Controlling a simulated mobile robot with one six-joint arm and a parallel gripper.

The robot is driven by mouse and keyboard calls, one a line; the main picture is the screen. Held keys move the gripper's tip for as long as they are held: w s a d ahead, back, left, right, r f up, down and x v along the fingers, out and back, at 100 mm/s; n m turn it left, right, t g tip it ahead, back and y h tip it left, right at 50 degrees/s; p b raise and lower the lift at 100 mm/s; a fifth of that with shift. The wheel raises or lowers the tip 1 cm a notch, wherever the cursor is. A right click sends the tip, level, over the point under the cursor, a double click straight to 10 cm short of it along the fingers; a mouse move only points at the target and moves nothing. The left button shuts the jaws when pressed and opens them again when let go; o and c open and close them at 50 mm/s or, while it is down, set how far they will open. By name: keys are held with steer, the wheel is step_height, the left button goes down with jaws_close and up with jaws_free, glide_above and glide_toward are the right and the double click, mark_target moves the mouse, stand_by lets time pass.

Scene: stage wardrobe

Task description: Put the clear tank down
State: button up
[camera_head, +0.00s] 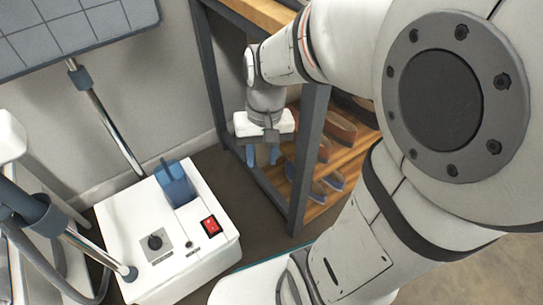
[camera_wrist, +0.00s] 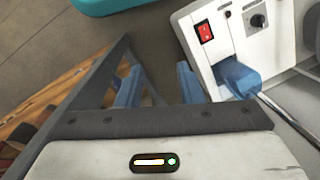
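I cannot make out a separate clear tank in either view. A blue block (camera_head: 177,187), perhaps a tank, stands in the top of the white floor unit; I cannot tell whether it is see-through. It also shows in the wrist view (camera_wrist: 237,78), right of my fingers. My gripper (camera_head: 262,156) points down beside the dark shelf frame, to the right of the white unit. In the wrist view my gripper (camera_wrist: 158,86) has its two blue fingers apart, with nothing visible between them.
The white unit (camera_head: 166,235) has a red switch (camera_head: 210,226) and a dial. A dark-framed rack (camera_head: 308,160) with shoes (camera_head: 335,130) on wooden shelves is close to my gripper. Metal poles and a hose crowd the left. Grey floor lies between unit and rack.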

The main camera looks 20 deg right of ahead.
steer(key=s+n+t, duration=0.1)
steer(key=s+d+r+t+h, duration=0.1)
steer(key=shift+s+d+n, duration=0.1)
steer(key=shift+s+n, duration=0.3)
step_height(320, 180, up, 38)
steer(key=t+p, duration=0.1)
steer(key=p, duration=3.4)
steer(key=shift+t, duration=0.3)
steer(key=shift+s+d, duration=0.1)
